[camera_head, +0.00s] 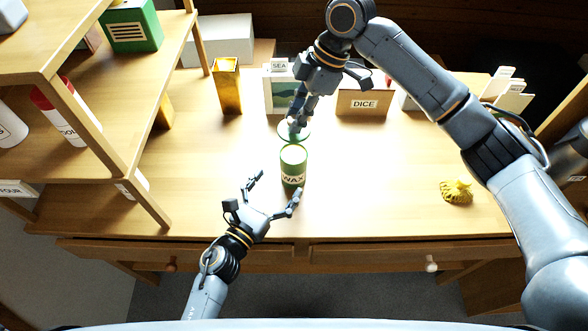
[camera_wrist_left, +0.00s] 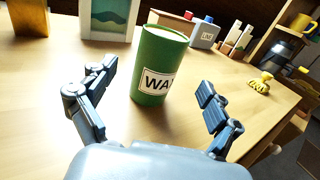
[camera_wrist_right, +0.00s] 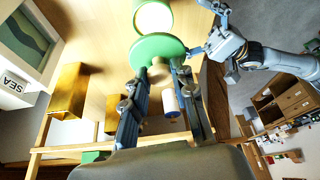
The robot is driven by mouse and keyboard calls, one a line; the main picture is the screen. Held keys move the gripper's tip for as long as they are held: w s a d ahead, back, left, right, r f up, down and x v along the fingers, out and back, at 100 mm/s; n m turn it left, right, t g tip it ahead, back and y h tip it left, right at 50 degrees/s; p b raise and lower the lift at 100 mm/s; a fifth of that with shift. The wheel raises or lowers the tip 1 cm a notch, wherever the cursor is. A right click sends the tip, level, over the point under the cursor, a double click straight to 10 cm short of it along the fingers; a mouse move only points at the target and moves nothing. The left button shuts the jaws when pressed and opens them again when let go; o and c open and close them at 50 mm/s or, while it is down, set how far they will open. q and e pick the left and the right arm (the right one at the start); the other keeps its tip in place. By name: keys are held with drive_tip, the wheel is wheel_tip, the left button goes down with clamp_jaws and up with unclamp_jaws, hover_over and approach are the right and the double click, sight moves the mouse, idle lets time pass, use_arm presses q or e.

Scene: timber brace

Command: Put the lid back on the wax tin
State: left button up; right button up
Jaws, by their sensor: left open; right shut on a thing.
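The green wax tin (camera_head: 292,172) stands upright and uncovered on the table, with a pale top and a WAX label. It also shows in the left wrist view (camera_wrist_left: 158,75), between my left fingers, and in part in the right wrist view (camera_wrist_right: 152,14). My left gripper (camera_head: 272,191) is open just in front of the tin, fingers on either side of it. My right gripper (camera_head: 298,124) is behind the tin and shut on the green lid (camera_wrist_right: 158,48), a round disc with a pale knob. In the head view the lid (camera_head: 283,130) shows behind the tin, partly hidden by the fingers.
A gold block (camera_head: 227,88) and a picture labelled SEA (camera_head: 279,92) stand behind. A yellow object (camera_head: 456,191) lies at the right. A wooden shelf (camera_head: 105,130) borders the left.

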use_arm(q)
drive_tip(key=x, duration=0.8)
drive_tip(key=c, duration=1.8)
use_arm(e)
hover_over(289, 154)
drive_tip(key=d, duration=0.2)
drive_tip(key=shift+w+a+f, duration=0.1)
drive_tip(key=shift+f, duration=1.15)
drive_tip(key=shift+w+f, duration=0.1)
drive_tip(key=shift+f, duration=1.1)
drive_tip(key=shift+f, duration=0.1)
drive_tip(key=shift+f, duration=0.8)
drive_tip(key=shift+f, duration=0.65)
drive_tip(key=o, duration=1.1)
